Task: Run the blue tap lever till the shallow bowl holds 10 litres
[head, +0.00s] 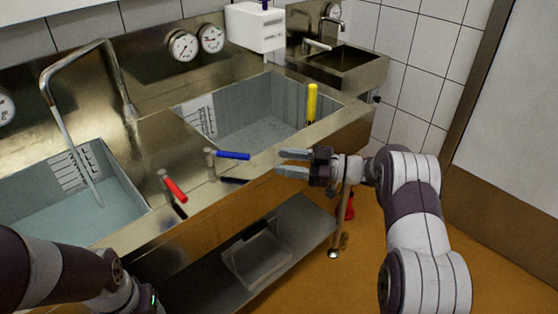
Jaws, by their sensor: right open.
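The blue tap lever (233,155) sits on the front rim of the steel sink unit, pointing right. My right gripper (285,162) is open and empty, its fingers pointing left, a short way right of the lever's end and apart from it. A red lever (175,189) stands on the rim to the left. Two bowls are set in the unit: the right bowl (290,100) and the left bowl (75,215), each with a marked scale on its wall. I cannot tell from depth alone which is the shallow one. My left arm shows at the lower left; its gripper is out of view.
A bent spout (65,90) reaches into the left bowl. A yellow-handled thing (312,103) stands at the right bowl's right side. Round gauges (183,45) are on the backsplash. A grey tub (257,260) lies on the lower shelf.

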